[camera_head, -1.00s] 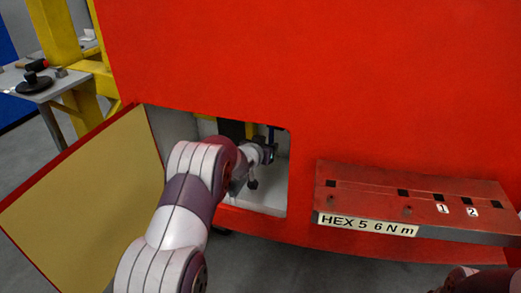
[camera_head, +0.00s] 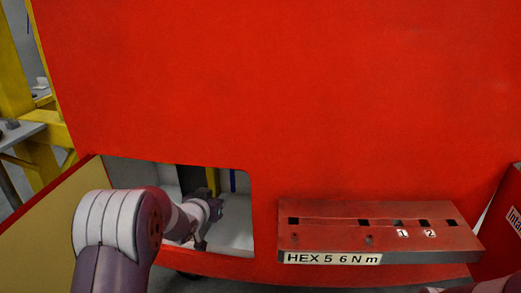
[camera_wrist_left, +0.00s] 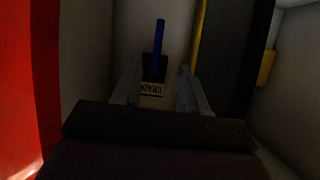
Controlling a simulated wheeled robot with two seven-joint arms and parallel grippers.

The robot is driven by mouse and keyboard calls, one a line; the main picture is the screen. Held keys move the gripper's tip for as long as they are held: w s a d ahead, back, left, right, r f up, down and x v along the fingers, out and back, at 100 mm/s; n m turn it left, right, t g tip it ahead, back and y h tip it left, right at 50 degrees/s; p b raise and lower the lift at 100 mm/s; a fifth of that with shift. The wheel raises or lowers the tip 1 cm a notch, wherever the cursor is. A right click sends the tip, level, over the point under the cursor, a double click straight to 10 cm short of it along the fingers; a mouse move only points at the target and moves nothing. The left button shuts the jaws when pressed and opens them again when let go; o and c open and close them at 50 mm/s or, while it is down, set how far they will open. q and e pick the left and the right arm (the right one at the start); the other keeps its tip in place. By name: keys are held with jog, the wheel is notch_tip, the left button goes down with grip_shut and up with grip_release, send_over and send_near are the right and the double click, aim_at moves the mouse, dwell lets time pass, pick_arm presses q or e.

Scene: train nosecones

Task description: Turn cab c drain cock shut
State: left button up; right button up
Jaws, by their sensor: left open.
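The drain cock shows in the left wrist view as a blue lever (camera_wrist_left: 159,45) on a dark body, with a pale label (camera_wrist_left: 151,89) reading "DRAIN" upside down below it. My left gripper (camera_wrist_left: 157,80) is open, with one finger on each side of the label and the dark body. The blue lever extends beyond the fingertips, and I cannot tell whether a finger touches it. In the head view my left arm reaches into the recess, and the left gripper (camera_head: 208,212) is partly hidden by the wrist. A thin blue strip (camera_head: 232,181) shows behind it. My right gripper is not in view.
The recess (camera_head: 235,235) has pale walls and a yellow post (camera_head: 212,181) inside. Its open door (camera_head: 45,210) hangs at the left. A red shelf (camera_head: 330,222) labelled "HEX 5 6 N m" juts out at the right. Red panel surrounds the opening.

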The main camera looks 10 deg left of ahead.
pick_arm(q)
jog(key=s+f+n+g+y, duration=0.1)
jog(key=s+f+g, duration=0.6)
jog(key=s, duration=0.4)
jog(key=s+d+g, duration=0.3)
jog(key=s+d, duration=0.1)
jog(key=s, duration=0.6)
jog(key=s+d+g, duration=0.3)
jog(key=s+d, duration=0.1)
jog(key=s, duration=0.5)
notch_tip(320, 180, up, 18)
jog(key=d+t+p, duration=0.1)
jog(key=p, duration=1.7)
jog(key=shift+r+m+h, duration=0.25)
jog(key=shift+m+h, duration=0.05)
jog(key=shift+h, duration=0.1)
